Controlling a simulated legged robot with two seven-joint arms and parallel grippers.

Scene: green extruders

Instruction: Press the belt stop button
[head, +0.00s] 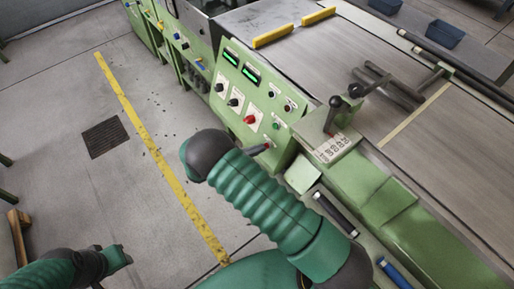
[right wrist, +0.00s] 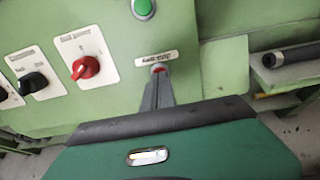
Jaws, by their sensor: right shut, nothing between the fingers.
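The belt stop button (right wrist: 159,68) is a small red button under a white label (right wrist: 157,57) on the green machine panel (head: 238,107). In the right wrist view its lower part is hidden by my right gripper (right wrist: 158,80), whose fingers are shut with nothing between them. The fingertips are at the button; I cannot tell whether it is pushed in. In the head view my right gripper (head: 266,147) points at the panel's lower right and the button is hard to make out. My left gripper (head: 127,257) is at the lower left, away from the machine; its jaw opening is unclear.
A green button (right wrist: 144,8) sits above the red one. A red rotary knob (right wrist: 86,67) and a black knob (right wrist: 34,81) are to the left. A lever (head: 335,103) and a conveyor bed (head: 330,55) lie right. Floor with a yellow line (head: 150,145) is open at left.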

